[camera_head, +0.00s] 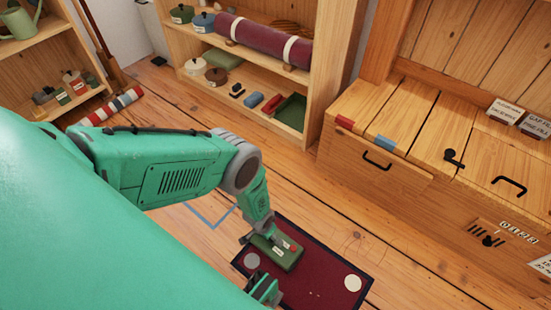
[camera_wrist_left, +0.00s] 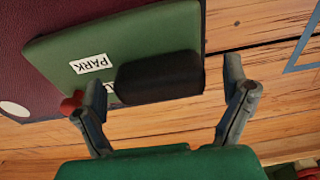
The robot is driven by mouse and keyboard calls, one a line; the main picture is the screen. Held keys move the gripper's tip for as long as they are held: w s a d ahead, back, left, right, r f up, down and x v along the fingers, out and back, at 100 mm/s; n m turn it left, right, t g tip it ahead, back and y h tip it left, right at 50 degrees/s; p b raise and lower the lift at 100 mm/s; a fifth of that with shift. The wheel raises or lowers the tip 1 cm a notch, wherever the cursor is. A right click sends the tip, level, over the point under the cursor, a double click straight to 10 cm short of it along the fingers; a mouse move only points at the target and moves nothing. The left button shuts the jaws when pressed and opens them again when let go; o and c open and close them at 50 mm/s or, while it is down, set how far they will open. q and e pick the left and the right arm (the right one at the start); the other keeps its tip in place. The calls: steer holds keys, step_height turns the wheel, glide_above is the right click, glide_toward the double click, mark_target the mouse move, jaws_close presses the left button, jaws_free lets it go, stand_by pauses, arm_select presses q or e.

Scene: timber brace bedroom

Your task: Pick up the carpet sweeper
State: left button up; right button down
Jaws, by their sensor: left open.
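The carpet sweeper (camera_head: 286,257) is a flat green box with a red knob and small white labels. It lies on a dark red mat (camera_head: 323,269). In the left wrist view the sweeper (camera_wrist_left: 140,40) shows a "PARK" label and a black rounded grip (camera_wrist_left: 158,80). My left gripper (camera_head: 260,238) is over the sweeper and open. In the left wrist view the fingers (camera_wrist_left: 163,75) stand apart, one at each end of the black grip; contact cannot be told. A green and dark part, likely my right gripper (camera_head: 265,289), shows at the mat's near edge; its jaws are unclear.
Two pale discs (camera_head: 352,283) lie on the mat. A wooden chest (camera_head: 400,150) stands to the right. A shelf (camera_head: 290,140) with a maroon roll (camera_head: 262,40) and pots stands behind. A striped roll (camera_head: 110,107) lies at left. The plank floor right of the mat is clear.

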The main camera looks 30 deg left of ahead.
arm_select(q)
steer(key=shift+r, duration=0.1)
steer(key=c, duration=1.7)
step_height(320, 180, up, 10)
steer(key=p, duration=0.6)
steer(key=w+d+r, duration=0.1)
steer(key=w+r, duration=0.5)
steer(key=r, duration=0.3)
steer(key=w+d+r, duration=0.1)
steer(key=w+r, duration=0.4)
steer(key=r, duration=0.4)
step_height(320, 180, up, 18)
steer(key=w+d+r+n, duration=0.1)
steer(key=w+d, duration=0.1)
steer(key=s+r+p, duration=0.6)
steer(key=r, duration=0.4)
steer(key=s+r+p, duration=0.6)
steer(key=r, duration=0.5)
steer(key=shift+s+r, duration=0.2)
steer(key=shift+r, duration=0.05)
